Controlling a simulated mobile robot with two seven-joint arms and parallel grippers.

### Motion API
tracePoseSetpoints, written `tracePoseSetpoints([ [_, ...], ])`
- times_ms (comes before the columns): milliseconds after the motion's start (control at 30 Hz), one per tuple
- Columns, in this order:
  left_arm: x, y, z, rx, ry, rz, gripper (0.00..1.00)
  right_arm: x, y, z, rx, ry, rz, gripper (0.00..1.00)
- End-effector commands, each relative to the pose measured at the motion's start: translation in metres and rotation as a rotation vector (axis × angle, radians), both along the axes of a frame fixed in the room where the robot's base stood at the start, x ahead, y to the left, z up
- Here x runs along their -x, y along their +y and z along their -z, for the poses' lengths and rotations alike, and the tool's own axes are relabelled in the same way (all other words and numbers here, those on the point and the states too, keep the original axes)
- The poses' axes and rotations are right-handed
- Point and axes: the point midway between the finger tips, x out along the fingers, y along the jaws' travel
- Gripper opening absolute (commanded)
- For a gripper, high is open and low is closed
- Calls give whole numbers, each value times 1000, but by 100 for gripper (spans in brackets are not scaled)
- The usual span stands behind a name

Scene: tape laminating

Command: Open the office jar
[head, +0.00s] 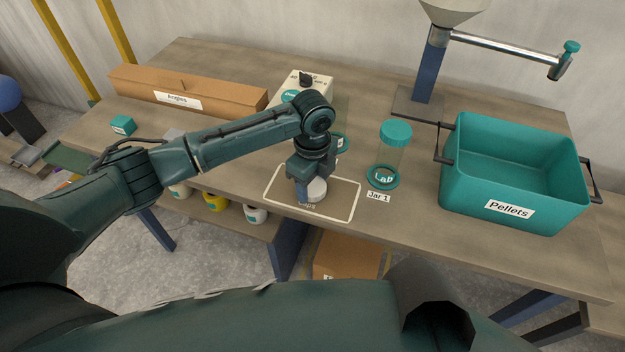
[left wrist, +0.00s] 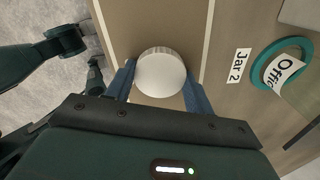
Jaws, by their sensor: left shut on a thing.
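A round white lid (head: 317,190) is at the outlined mat (head: 335,208), whose printed word is partly covered. My left gripper (head: 306,188) points down over the mat and is shut on the lid. In the left wrist view the white lid (left wrist: 161,73) sits between the two blue fingers. The office jar (head: 342,143) is mostly hidden behind my left arm in the head view. Its teal ring and "Offi" label (left wrist: 277,70) show in the left wrist view, next to a "Jar 2" tag (left wrist: 238,65). The jar's top is not clearly visible. My right gripper is out of view.
The Lab jar (head: 391,155) with a teal lid stands right of the mat, by a "Jar 1" tag (head: 379,197). A teal Pellets crate (head: 460,195) is farther right. A cardboard Angles box (head: 225,97) and a cream box (head: 318,84) stand behind.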

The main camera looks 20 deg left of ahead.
Motion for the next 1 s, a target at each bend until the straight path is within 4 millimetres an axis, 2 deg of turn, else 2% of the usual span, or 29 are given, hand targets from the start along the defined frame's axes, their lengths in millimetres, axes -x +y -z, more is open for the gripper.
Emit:
tracePoseSetpoints([
  [33,0,0,1,0,0,0,55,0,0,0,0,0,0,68],
  [267,0,0,1,0,1,0,74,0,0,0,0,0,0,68],
  [567,0,0,-3,0,-1,1,75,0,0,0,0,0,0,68],
  [767,-1,0,-33,1,-4,2,75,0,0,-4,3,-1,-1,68],
  [1000,-1,0,-85,2,-2,1,75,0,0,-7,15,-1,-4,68],
])
